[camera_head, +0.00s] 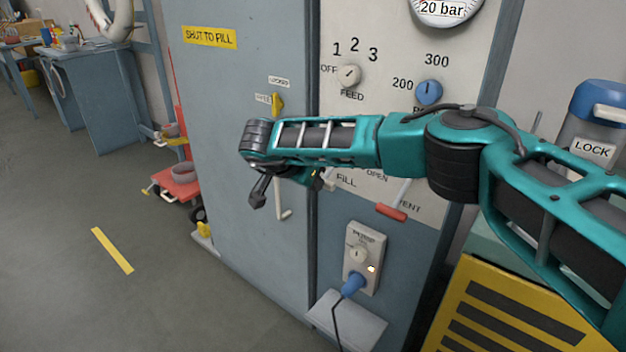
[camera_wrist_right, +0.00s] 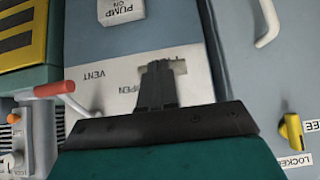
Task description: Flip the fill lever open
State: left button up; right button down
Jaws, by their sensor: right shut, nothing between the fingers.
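The FILL label (camera_head: 346,182) shows on the pale panel in the head view, just below my right forearm. The fill lever itself is not clearly seen; my right arm and gripper cover that area. A small pale plate (camera_wrist_right: 180,68) shows beside the fingertips in the wrist view, and I cannot tell whether it belongs to the lever. My right gripper (camera_wrist_right: 158,85) is shut and empty, close to the panel by the OPEN lettering. It is mostly hidden behind my own arm in the head view (camera_head: 316,180). My left gripper is not in view.
The red-handled vent lever (camera_head: 392,212) sits right of FILL; it also shows in the wrist view (camera_wrist_right: 55,88). A white door handle (camera_head: 283,205) is left of it. The pump switch box (camera_head: 362,258) with a blue plug is below. A yellow latch (camera_head: 278,103) is upper left.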

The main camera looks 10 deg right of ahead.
jog(key=shift+f, duration=0.1)
dwell(0.3)
pick_arm(q)
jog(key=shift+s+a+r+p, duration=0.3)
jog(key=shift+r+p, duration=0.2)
jog(key=shift+p, duration=0.35)
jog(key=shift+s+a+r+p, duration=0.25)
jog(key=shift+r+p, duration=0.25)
jog(key=shift+p, duration=0.3)
pick_arm(e)
jog(key=s+a+r, duration=0.7)
jog(key=a, duration=0.2)
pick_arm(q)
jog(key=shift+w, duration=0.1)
